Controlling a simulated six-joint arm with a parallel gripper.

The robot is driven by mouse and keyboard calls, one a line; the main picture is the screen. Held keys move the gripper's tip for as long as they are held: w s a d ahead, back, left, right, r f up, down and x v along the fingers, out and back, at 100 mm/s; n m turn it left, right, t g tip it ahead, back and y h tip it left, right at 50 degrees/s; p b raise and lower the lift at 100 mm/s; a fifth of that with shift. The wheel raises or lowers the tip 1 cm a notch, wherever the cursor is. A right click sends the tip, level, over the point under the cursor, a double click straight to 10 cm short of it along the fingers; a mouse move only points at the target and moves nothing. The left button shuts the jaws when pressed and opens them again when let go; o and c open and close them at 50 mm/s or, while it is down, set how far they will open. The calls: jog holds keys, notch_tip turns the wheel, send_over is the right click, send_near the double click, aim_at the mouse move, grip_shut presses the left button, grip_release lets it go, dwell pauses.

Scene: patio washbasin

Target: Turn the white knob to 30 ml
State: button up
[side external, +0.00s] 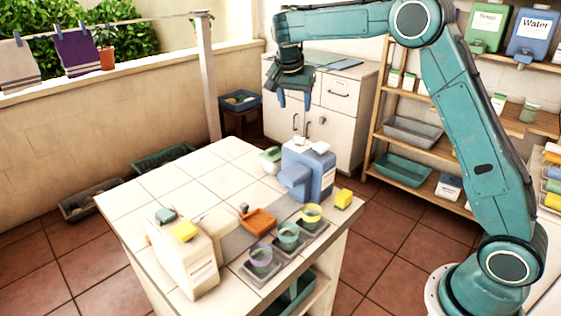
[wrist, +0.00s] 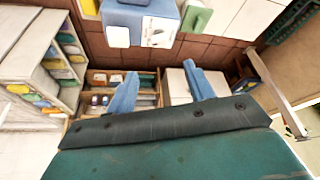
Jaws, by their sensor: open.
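A blue dispenser (side external: 312,172) stands upright on the tiled counter. Two white parts sit on its top; the right one (side external: 320,147) looks like a white knob, but its markings are too small to read. Part of the blue dispenser also shows at the top edge of the wrist view (wrist: 141,22). My gripper (side external: 294,100) is open and empty, with its blue fingers pointing down. It hangs in the air above and behind the dispenser, touching nothing. In the wrist view, its two fingers (wrist: 158,82) are spread apart with nothing between them.
A cream dispenser (side external: 184,257) with teal and yellow tops stands at the counter's left. Several cups (side external: 288,234), an orange tray (side external: 259,221), a yellow block (side external: 344,198) and a green-and-white item (side external: 271,157) are near the blue dispenser. The counter's back left is clear.

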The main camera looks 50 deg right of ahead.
aim_at(299, 136)
jog(key=x, duration=1.3)
jog(key=shift+f, duration=0.15)
jog(key=c, duration=1)
jog(key=shift+d, duration=0.1)
jog(key=n, duration=0.2)
jog(key=n+t+y, duration=0.1)
jog(key=n, duration=0.1)
jog(key=shift+s+n+t, duration=0.1)
jog(key=shift+n+t, duration=0.2)
jog(key=o, duration=1)
